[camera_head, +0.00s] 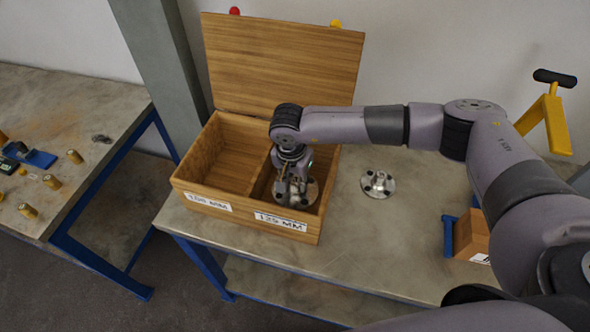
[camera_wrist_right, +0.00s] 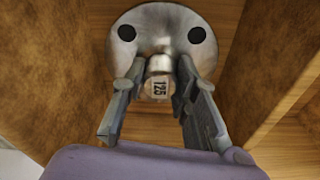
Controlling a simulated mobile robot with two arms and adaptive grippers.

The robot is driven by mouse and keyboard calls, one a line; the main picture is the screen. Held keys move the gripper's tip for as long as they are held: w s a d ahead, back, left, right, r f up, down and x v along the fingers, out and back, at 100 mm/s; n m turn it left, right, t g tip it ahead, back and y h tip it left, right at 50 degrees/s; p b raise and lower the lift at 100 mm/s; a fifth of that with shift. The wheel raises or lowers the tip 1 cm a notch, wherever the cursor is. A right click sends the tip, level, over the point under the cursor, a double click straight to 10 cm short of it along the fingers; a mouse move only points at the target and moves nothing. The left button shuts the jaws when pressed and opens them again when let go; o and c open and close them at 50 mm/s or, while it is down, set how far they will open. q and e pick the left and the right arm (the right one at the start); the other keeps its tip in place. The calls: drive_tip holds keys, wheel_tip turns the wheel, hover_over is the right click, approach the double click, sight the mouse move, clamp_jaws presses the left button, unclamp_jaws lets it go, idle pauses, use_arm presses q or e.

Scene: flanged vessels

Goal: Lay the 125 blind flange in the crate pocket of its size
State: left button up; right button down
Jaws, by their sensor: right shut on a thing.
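The 125 blind flange (camera_head: 309,194) is a round silver disc with bolt holes and a central knob. In the right wrist view the flange (camera_wrist_right: 160,22) shows the knob marked 125 between my fingers. My right gripper (camera_head: 291,186) is shut on that knob, as the right wrist view (camera_wrist_right: 158,82) shows. It holds the flange inside the right pocket of the open wooden crate (camera_head: 242,215). That pocket's front label reads 125 MM. I cannot tell whether the flange touches the pocket floor. My left gripper is out of view.
A second silver flange (camera_head: 378,184) lies on the workbench (camera_head: 345,250) right of the crate. The crate lid (camera_head: 285,65) stands open behind. A small cardboard box (camera_head: 471,236) stands at the right.

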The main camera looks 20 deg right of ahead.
drive_tip(key=shift+w+f, duration=0.1)
drive_tip(key=shift+f, duration=0.45)
drive_tip(key=shift+f, duration=0.2)
drive_tip(key=c, duration=1.3)
unclamp_jaws()
